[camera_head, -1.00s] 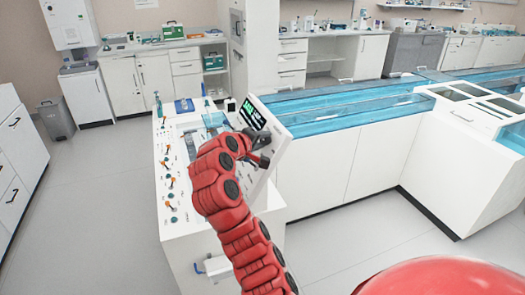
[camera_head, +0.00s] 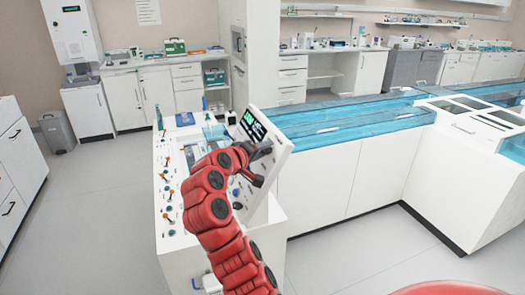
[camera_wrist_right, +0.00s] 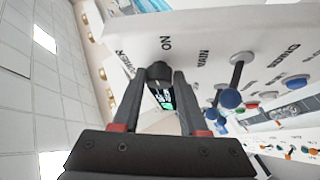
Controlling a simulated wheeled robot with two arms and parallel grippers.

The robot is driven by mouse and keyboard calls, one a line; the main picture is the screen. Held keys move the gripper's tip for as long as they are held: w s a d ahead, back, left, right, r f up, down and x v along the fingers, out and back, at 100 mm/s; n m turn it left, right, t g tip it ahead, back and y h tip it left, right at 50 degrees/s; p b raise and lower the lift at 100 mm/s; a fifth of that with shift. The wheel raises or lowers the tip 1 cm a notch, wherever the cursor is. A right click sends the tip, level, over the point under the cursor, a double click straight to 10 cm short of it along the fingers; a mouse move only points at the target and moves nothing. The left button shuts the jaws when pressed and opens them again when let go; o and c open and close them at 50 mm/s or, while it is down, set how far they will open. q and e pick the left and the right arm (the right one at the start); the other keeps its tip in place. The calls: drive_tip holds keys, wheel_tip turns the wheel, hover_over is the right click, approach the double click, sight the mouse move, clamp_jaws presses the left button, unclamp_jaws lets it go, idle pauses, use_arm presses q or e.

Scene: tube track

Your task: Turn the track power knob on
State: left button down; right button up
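The control console (camera_head: 180,245) is a white cabinet with a sloped top of coloured knobs and levers and an upright white panel (camera_head: 283,150) bearing a lit screen (camera_head: 252,125). My right gripper (camera_head: 262,165) is at the front face of this panel. The knob's pointing direction is hidden. My left gripper is out of view.
A blue knob (camera_wrist_right: 229,99) on a stem and more small coloured knobs lie to the right of the gripper in the wrist view. A long blue water channel (camera_head: 350,125) runs behind the console. Grey floor (camera_head: 100,200) is open to its left.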

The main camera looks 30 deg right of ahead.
drive_tip(key=o, duration=0.3)
drive_tip(key=shift+o, duration=0.2)
drive_tip(key=b+v, duration=0.4)
drive_tip(key=v, duration=1.3)
drive_tip(key=shift+a+r, duration=0.15)
